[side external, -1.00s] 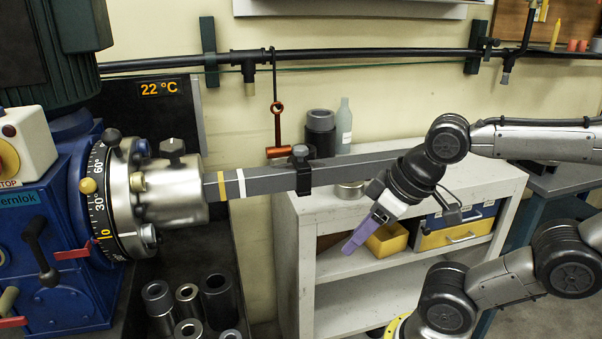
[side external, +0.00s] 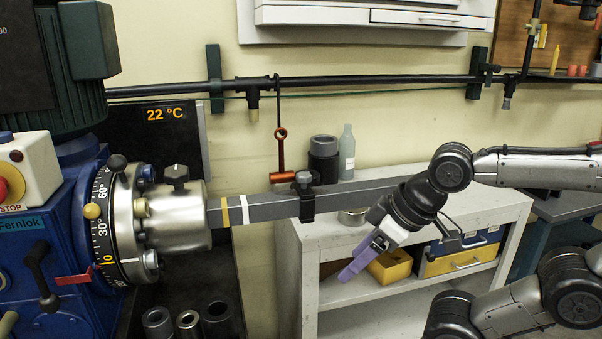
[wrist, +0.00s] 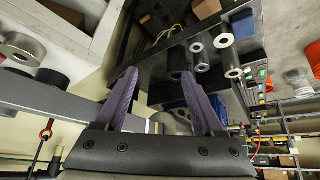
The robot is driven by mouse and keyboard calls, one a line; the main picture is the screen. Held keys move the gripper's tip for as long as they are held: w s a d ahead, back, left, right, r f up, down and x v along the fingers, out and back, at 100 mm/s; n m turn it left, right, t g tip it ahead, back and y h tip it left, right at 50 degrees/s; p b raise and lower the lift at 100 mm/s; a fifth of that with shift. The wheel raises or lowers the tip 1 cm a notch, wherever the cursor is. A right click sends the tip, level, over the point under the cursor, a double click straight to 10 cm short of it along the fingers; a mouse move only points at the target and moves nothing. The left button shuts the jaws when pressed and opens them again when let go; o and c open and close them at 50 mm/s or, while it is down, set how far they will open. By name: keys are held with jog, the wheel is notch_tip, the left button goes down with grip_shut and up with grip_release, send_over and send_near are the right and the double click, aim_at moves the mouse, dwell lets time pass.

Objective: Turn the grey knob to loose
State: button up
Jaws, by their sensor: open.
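A small grey knob (side external: 303,178) sits on top of a black clamp (side external: 307,203) around the long grey bar (side external: 275,208). A darker grey knob (side external: 177,174) stands on the silver chuck (side external: 178,222) holding the bar's left end. I cannot tell which knob is meant. My gripper (side external: 347,277), with purple fingers, is to the right of the clamp and below the bar, touching neither knob. In the wrist view my gripper (wrist: 159,76) has its fingers spread with nothing between them. No grey knob is clear there.
A blue machine with a degree dial (side external: 103,225) stands at left. Metal sleeves (side external: 188,320) stand below the chuck. A white shelf (side external: 400,220) behind the bar holds a bottle (side external: 346,150) and a yellow bin (side external: 390,267).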

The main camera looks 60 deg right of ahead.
jog(key=w+a+r+t, duration=0.1)
jog(key=w+r+t, duration=0.8)
jog(key=w+r, duration=0.2)
jog(key=d+r+m+t+h, duration=0.1)
jog(key=d+m+t+h, duration=0.1)
jog(key=d+m+h, duration=0.55)
jog(key=g+h, duration=0.2)
send_near(309, 180)
jog(key=w, duration=0.1)
jog(key=shift+n, duration=0.45)
jog(key=shift+x, duration=3.1)
jog(key=x, duration=0.8)
jog(key=shift+r, duration=0.1)
